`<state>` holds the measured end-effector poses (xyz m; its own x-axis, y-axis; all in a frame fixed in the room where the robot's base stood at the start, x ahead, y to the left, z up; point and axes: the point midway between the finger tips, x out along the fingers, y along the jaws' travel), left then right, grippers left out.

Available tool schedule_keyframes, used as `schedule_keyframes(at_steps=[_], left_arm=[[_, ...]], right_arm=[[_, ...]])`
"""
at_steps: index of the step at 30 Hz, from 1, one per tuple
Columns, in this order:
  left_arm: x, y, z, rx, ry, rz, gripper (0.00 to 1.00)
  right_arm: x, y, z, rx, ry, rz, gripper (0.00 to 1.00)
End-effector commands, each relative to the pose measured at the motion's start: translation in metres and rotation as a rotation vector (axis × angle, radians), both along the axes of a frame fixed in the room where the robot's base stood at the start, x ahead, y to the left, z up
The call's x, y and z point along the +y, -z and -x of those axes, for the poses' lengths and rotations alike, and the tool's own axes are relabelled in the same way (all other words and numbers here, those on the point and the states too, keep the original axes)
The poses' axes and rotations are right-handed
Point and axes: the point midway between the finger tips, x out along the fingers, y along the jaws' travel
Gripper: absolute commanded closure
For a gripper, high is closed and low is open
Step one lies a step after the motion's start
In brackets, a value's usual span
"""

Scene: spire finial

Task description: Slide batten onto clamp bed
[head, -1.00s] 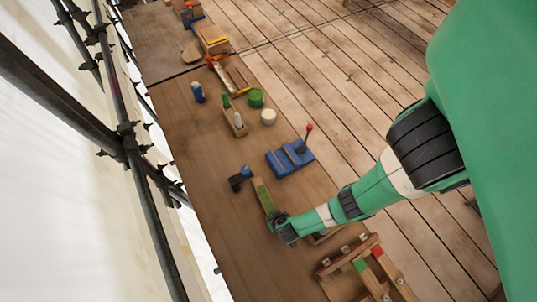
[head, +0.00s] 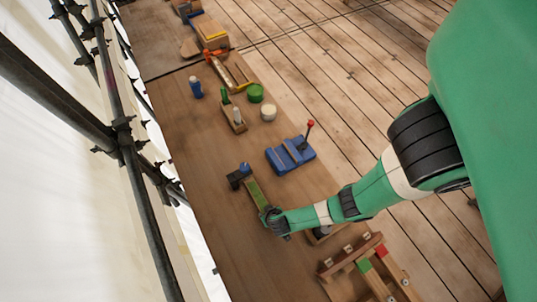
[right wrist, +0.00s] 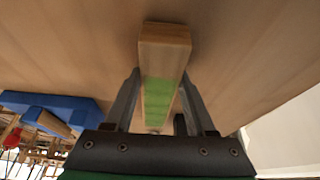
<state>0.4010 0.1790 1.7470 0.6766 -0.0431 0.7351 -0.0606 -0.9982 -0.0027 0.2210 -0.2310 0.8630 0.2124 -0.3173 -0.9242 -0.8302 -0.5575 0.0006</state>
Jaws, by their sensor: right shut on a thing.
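The batten (head: 257,192) is a wooden bar with a green-painted stretch. My right gripper (head: 271,214) is shut on it near its lower end in the head view. In the right wrist view the batten (right wrist: 164,58) runs between the two fingers (right wrist: 158,98), its bare wood end pointing away. The batten's far end is close to a small black block with a blue knob (head: 240,175); I cannot tell if they touch. A blue clamp (head: 290,155) with a red-knobbed lever stands up and right of the batten, apart from it. My left gripper is not in view.
The wooden bench (head: 205,185) has clear room left of the batten. Farther up it stand a small wooden tray (head: 234,119), a green round container (head: 255,93), a white one (head: 268,113) and a blue bottle (head: 196,88). A wooden frame (head: 365,265) stands at the lower right.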

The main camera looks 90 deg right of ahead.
Motion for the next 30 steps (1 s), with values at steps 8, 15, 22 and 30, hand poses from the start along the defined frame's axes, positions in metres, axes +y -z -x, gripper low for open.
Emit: schedule_keyframes(at_steps=[8,15,22,30], left_arm=[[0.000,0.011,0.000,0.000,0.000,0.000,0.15],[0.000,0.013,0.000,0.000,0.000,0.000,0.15],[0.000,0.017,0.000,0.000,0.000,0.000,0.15],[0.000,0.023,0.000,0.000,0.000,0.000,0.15]], right_arm=[[-0.023,0.001,-0.016,-0.004,0.004,0.000,1.00],[-0.041,0.000,-0.029,-0.004,0.003,0.001,1.00],[-0.059,0.001,-0.040,-0.003,0.003,0.000,1.00],[-0.079,0.002,-0.054,-0.003,0.002,0.001,1.00]])
